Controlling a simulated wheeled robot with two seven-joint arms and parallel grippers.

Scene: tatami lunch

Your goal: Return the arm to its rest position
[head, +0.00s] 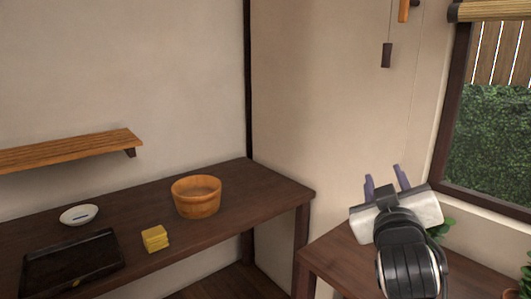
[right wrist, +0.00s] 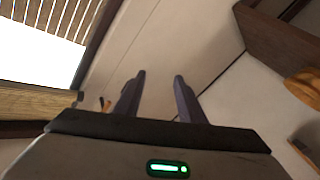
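My right gripper (head: 386,182) is raised at the right of the head view, in front of the wall and above the right-hand table. Its two purple-grey fingers point up and stand apart with nothing between them. The right wrist view also shows the open, empty fingers (right wrist: 158,98), with wall behind them. My left gripper is not in view.
A dark wooden table (head: 265,193) holds a wooden tub (head: 196,197), a yellow block (head: 155,239), a white dish (head: 79,215) and a black tray (head: 117,268). A second table (head: 336,263) is beneath my right arm. A wall shelf (head: 75,150) and a window (head: 490,135) flank the scene.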

